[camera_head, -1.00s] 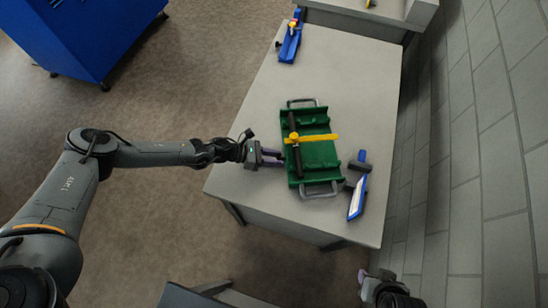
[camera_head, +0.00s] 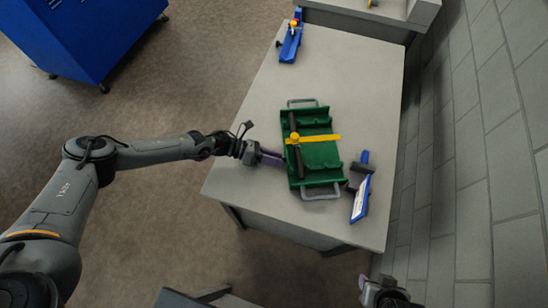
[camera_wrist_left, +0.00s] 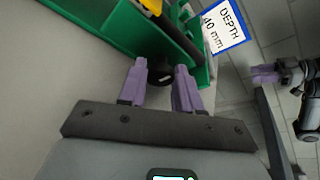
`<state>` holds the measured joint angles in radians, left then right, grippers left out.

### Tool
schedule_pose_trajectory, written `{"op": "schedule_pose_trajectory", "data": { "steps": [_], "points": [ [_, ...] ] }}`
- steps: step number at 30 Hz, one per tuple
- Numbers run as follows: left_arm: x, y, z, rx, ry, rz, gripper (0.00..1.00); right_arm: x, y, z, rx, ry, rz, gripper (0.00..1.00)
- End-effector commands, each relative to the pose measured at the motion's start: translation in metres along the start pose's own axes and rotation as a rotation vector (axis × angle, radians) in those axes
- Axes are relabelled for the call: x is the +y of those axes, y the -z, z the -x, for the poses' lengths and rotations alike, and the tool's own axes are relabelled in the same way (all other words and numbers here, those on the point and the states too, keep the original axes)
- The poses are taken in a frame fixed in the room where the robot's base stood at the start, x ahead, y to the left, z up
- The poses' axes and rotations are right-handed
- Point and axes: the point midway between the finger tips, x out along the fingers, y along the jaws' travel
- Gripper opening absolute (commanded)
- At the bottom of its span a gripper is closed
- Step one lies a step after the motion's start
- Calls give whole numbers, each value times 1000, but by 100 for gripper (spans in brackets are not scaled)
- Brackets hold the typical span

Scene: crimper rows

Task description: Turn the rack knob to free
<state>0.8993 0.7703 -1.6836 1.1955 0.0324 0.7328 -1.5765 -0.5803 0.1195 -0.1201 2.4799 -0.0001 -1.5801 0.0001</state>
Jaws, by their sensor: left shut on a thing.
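A green rack (camera_head: 322,165) with a yellow bar (camera_head: 318,138) and a dark rod (camera_head: 295,150) lies on the grey table. The left wrist view shows a dark round knob (camera_wrist_left: 160,73) at the side of the green rack (camera_wrist_left: 135,30). My left gripper (camera_head: 276,159) reaches the rack's left side from the left. In the wrist view its purple fingers (camera_wrist_left: 160,85) are on both sides of the knob, shut on it. The knob's marking does not show. My right gripper (camera_head: 363,281) is at the bottom right, away from the rack; its opening is unclear.
A blue-framed sign (camera_head: 360,198) reading "DEPTH 40 mm" in the wrist view (camera_wrist_left: 224,26) stands right of the rack. A blue tool (camera_head: 290,45) is at the table's far end. Bare table (camera_head: 350,85) lies between them. A brick wall is at right.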

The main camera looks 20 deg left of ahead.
Motion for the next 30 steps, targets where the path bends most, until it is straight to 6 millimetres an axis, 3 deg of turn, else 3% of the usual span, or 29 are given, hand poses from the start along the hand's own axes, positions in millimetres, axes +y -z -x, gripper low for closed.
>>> {"op": "schedule_pose_trajectory", "data": {
  "steps": [6,7,11,24,30],
  "points": [
    [0,0,0,0,-1,1,3,-1,0,0,0,2,-3,42],
    [0,0,0,0,-1,1,36,-1,0,0,0,2,-3,42],
    [0,0,0,0,-1,0,56,-1,0,0,1,2,-3,42],
    [2,1,1,2,-9,-3,58,0,0,0,0,0,0,42],
    [0,-1,2,3,-44,-82,58,1,3,11,0,-3,4,42]
  ]
}}
